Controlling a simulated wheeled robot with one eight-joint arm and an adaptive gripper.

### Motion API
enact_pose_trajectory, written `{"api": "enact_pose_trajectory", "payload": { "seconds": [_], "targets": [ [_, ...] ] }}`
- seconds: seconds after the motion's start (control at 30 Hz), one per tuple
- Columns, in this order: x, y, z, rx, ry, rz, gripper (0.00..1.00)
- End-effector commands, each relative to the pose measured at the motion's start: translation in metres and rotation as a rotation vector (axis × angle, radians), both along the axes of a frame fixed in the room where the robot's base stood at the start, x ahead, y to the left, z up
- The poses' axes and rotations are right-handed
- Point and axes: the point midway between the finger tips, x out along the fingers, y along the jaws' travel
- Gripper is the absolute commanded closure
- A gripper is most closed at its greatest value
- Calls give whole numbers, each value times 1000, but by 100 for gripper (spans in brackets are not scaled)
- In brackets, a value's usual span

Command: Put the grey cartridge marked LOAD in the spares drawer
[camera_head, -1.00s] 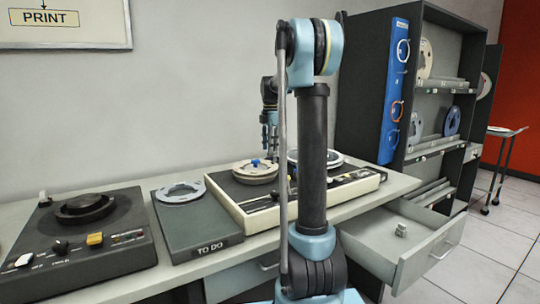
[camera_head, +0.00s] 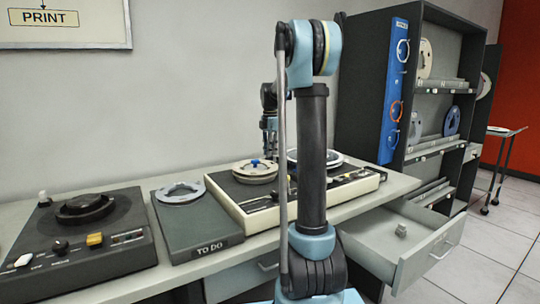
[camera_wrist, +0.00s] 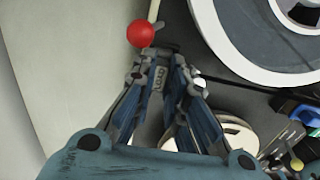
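A small grey cartridge marked LOAD (camera_wrist: 158,77) shows in the wrist view between my fingertips. My gripper (camera_wrist: 161,68) has one finger on either side of it. I cannot tell whether the finger pads touch it. In the head view my gripper (camera_head: 268,148) points down above the back of the cream-edged tape unit (camera_head: 252,205), and the cartridge is hidden there. An open grey drawer (camera_head: 425,262) juts out under the counter at the right. Its own label is not readable. A small light-grey block (camera_head: 401,230) lies inside it.
A red ball knob (camera_wrist: 141,33) stands just beyond my fingertips, and a large reel (camera_wrist: 270,40) lies close to the right. A shelf cabinet (camera_head: 365,80) rises behind the drawer.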

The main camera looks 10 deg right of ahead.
Motion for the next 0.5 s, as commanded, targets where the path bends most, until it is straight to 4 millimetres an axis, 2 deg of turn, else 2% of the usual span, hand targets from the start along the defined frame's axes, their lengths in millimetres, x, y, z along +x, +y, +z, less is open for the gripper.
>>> {"api": "enact_pose_trajectory", "payload": {
  "seconds": [0.5],
  "targets": [
    [0,0,17,0,0,0,100]
  ]
}}
